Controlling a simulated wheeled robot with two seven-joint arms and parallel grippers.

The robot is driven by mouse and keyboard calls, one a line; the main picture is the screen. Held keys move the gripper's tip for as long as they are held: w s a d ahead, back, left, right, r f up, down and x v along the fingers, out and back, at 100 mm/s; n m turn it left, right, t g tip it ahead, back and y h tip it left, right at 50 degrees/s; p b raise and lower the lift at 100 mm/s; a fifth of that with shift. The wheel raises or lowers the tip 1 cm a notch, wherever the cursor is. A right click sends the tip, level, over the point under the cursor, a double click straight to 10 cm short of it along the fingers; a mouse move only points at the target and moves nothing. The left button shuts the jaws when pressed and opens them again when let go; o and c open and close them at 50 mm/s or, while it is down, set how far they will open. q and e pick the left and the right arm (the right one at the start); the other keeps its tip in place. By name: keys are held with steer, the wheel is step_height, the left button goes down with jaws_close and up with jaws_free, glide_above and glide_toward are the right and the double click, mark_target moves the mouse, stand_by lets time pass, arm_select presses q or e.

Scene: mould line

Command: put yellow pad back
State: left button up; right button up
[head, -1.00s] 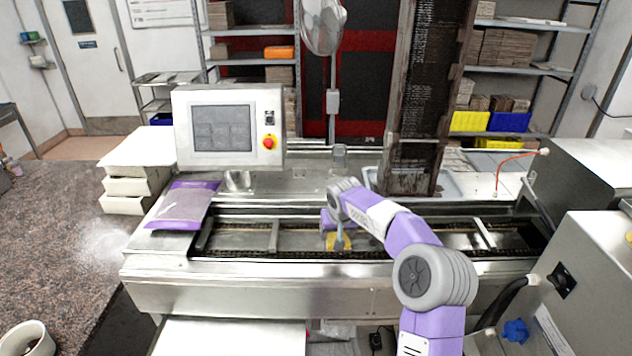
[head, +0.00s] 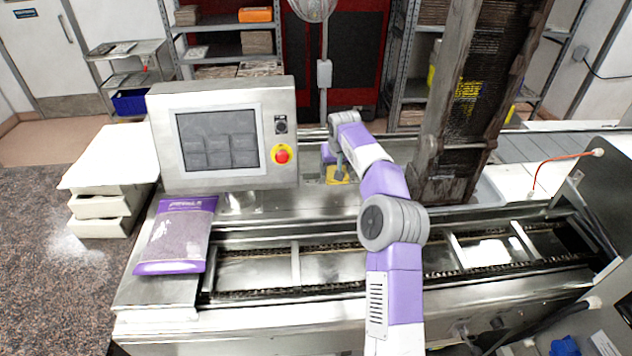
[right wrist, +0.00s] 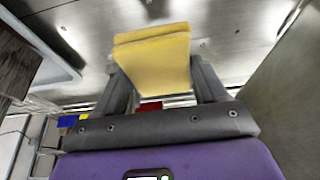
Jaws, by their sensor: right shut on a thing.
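The yellow pad (right wrist: 155,60) is between the two grey fingers of my right gripper (right wrist: 160,78) in the right wrist view. The gripper is shut on it. In the head view the pad (head: 337,174) is small and partly hidden by my right gripper (head: 336,160), over the steel deck behind the conveyor channel, just right of the control panel. I cannot tell whether the pad touches the deck. My left gripper is not in view.
The control panel (head: 222,136) stands left of my right gripper. A tall dark stack frame (head: 474,110) stands to the right. The conveyor channel (head: 340,268) runs in front, and a purple-and-white bag (head: 178,238) lies at its left end.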

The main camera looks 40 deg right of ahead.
steer(key=shift+w+f, duration=0.1)
steer(key=shift+w, duration=0.2)
glide_toward(334, 195)
steer(key=shift+w+d+f+b, duration=0.3)
steer(key=shift+w+d+f, duration=0.3)
steer(key=shift+w+f, duration=0.3)
steer(key=shift+f, duration=1.95)
steer(key=shift+a+f, duration=0.1)
steer(key=shift+f, duration=0.05)
steer(key=o, duration=1)
